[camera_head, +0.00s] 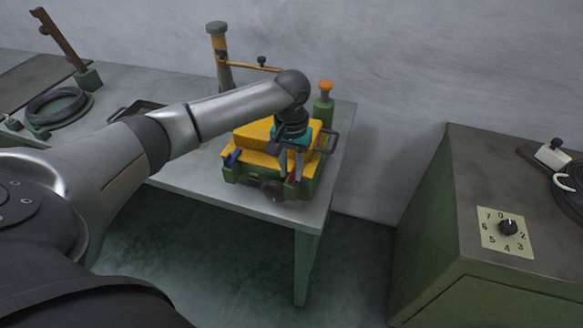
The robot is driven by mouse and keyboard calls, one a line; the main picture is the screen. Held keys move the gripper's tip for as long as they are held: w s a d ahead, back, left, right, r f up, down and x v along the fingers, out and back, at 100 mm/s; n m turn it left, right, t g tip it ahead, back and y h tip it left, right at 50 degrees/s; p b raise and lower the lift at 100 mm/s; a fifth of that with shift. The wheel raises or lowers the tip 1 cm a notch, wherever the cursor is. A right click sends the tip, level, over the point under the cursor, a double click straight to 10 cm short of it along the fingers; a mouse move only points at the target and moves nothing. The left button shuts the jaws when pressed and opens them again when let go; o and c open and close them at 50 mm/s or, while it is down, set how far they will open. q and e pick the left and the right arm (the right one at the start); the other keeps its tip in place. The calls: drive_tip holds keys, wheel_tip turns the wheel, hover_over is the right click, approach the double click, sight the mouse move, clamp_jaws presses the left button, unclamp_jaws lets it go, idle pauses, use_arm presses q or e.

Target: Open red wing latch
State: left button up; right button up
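A green box with a yellow lid (253,134) stands on the table near its right end. A red wing latch (291,180) is on the box's front, at the right, and is partly hidden by my gripper. A matching blue latch (232,157) is on the front left. My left gripper (291,174) reaches down over the box's front right. Its two fingers stand apart, with the tips at the red latch, one on each side. Whether they touch it is too small to tell. My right gripper is not in view.
The grey table (208,180) also holds an orange-topped green bottle (324,106), a post with a side arm (219,60) and a black coil (56,106). A green cabinet (440,230) with a numbered dial (507,228) stands right, across a floor gap.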

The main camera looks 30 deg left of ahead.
use_arm(q)
clamp_jaws()
idle(0.4)
